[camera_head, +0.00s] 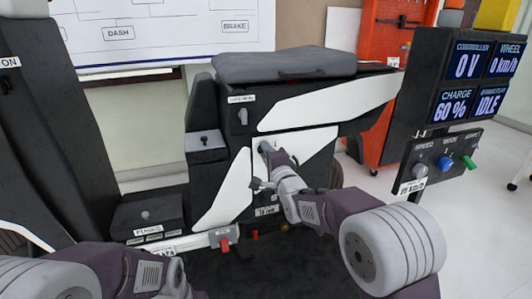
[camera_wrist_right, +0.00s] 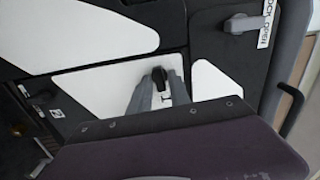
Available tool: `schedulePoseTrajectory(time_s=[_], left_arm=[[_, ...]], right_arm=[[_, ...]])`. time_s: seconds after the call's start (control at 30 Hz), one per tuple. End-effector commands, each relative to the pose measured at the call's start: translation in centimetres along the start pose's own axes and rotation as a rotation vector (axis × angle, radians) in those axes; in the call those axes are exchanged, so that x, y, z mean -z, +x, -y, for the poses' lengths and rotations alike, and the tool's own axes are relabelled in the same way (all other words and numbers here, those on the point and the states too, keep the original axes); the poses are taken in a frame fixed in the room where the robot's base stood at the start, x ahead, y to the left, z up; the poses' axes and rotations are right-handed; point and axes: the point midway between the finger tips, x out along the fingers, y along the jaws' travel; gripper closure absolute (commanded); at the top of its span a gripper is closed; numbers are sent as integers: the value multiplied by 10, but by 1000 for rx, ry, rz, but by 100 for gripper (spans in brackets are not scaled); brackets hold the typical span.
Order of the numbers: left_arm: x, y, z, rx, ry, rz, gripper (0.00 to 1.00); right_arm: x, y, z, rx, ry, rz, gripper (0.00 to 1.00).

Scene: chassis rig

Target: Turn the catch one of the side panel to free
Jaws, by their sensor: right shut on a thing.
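The fingers hide part of the catch. My left gripper (camera_head: 176,277) is low at the left, away from the panel, and its fingers are not clear.
Another grey catch (camera_head: 243,116) with a lock/open label sits above, under the seat (camera_head: 285,65). A fuse box (camera_head: 146,215) and a red clip (camera_head: 225,245) are lower left. The display and control box (camera_head: 443,160) stands at the right. Open floor shows beyond it.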

Motion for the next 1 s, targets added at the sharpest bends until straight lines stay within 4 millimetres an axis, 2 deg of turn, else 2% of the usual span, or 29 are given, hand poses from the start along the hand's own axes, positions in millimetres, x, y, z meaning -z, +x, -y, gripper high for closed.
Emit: schedulePoseTrajectory(time_s=[0.3,0.73,0.77,0.8,1.0], left_arm=[[0,0,0,0,0,0,64],[0,0,0,0,0,0,64],[0,0,0,0,0,0,64],[0,0,0,0,0,0,64],[0,0,0,0,0,0,64]], right_arm=[[0,0,-1,-2,70,0,100],[0,0,-1,-2,77,0,100],[0,0,-1,-2,77,0,71],[0,0,-1,-2,77,0,65],[0,0,-1,-1,76,0,65]])
